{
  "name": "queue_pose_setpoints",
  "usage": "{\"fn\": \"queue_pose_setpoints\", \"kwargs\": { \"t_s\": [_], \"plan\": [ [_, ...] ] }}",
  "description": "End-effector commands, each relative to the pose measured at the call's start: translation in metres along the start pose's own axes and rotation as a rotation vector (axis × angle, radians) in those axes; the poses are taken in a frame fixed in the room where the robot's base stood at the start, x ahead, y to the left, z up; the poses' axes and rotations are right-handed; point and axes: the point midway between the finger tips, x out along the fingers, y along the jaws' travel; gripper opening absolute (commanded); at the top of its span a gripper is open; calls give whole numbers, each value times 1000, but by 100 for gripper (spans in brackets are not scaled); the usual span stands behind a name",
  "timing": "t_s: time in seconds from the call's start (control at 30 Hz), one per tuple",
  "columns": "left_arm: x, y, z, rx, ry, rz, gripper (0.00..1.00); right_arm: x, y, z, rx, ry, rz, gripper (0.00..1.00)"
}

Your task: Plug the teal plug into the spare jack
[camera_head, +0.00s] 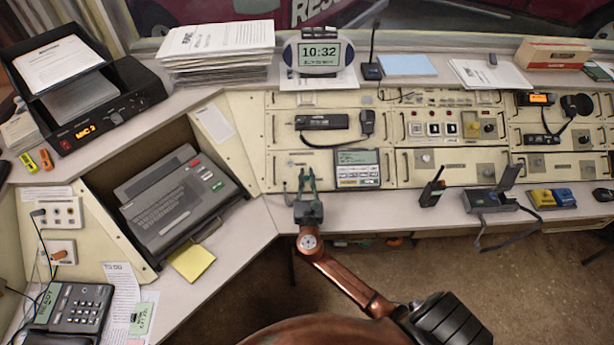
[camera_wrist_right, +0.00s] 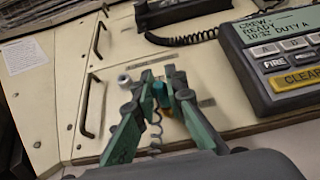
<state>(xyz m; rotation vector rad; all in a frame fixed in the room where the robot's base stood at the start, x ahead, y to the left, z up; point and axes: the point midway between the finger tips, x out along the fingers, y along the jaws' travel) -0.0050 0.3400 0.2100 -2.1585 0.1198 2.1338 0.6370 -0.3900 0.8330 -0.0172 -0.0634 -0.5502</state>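My right gripper (camera_head: 306,180) is in front of the cream console panel, left of the grey status screen. In the right wrist view its green fingers (camera_wrist_right: 162,88) close around a small teal-blue plug (camera_wrist_right: 160,92). A coiled cord (camera_wrist_right: 154,128) hangs below the plug. The plug's front end points at the panel; I cannot tell whether it touches. A small round pale fitting (camera_wrist_right: 123,79), perhaps a jack, is on the panel just left of the fingertips. It also shows in the head view (camera_head: 290,163). Anything directly behind the fingers is hidden. My left gripper is not in view.
Metal handles (camera_wrist_right: 85,104) stick out of the panel on the left. Socket plates (camera_head: 62,212) with plugged cords are at far left. The desk edge (camera_head: 350,226) runs below the gripper.

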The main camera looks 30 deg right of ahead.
Motion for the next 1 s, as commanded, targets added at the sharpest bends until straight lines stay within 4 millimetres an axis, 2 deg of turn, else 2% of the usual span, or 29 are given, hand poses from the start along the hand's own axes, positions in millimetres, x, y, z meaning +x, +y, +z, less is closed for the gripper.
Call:
{"fn": "queue_pose_setpoints", "kwargs": {
  "t_s": [0.3, 0.63, 0.77, 1.0],
  "plan": [
    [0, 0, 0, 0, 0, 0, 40, 0, -1, -1, 0, 2, 0, 32],
    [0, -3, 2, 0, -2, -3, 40, -4, 0, -1, 1, 3, 0, 32],
    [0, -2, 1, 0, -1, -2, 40, -20, 0, -3, 1, 5, 0, 32],
    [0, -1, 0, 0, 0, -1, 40, -71, -1, -3, 1, 6, 0, 32]
  ]
}}
